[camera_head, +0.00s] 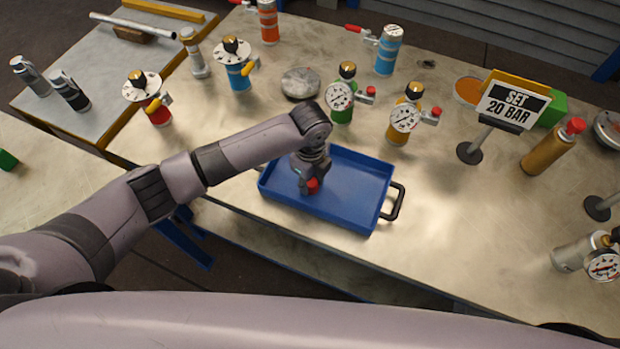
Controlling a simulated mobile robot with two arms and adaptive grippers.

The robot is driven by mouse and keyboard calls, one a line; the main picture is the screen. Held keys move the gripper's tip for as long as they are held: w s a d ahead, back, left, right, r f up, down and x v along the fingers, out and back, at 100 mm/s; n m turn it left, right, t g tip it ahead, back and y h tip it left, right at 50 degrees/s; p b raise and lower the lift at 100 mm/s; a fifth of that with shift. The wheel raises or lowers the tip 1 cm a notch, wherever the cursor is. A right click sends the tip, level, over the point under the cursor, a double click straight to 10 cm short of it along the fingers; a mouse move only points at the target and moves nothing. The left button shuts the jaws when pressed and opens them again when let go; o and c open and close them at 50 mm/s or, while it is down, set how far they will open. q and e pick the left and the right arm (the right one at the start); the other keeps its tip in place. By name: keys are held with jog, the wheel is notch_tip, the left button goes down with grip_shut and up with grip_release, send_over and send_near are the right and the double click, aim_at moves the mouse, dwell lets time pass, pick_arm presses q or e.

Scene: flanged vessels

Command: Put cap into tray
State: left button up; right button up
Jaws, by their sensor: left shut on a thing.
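The blue tray (345,211) lies on the table in front of me, with a black handle at its right end. My left arm reaches in from the left and my left gripper (311,184) points down over the left part of the tray. It is shut on a small red cap (313,186), which shows at the fingertips. The gripper hides part of the cap and of the tray. I cannot tell whether the cap touches the tray floor. My right gripper is not in view.
Flanged vessels with gauges stand behind the tray, a green one (342,112) and an orange-yellow one (399,132) closest. A "SET 20 BAR" sign (513,103) and a gold bottle (552,149) stand to the right.

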aim_at(310, 181)
pick_arm(q)
jog(key=shift+f, duration=0.15)
jog(key=o, duration=0.6)
jog(key=shift+o, duration=1.2)
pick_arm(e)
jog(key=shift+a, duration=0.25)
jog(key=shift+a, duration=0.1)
pick_arm(q)
notch_tip(310, 181, up, 12)
jog(key=shift+r+b, duration=0.2)
jog(key=shift+b, duration=0.25)
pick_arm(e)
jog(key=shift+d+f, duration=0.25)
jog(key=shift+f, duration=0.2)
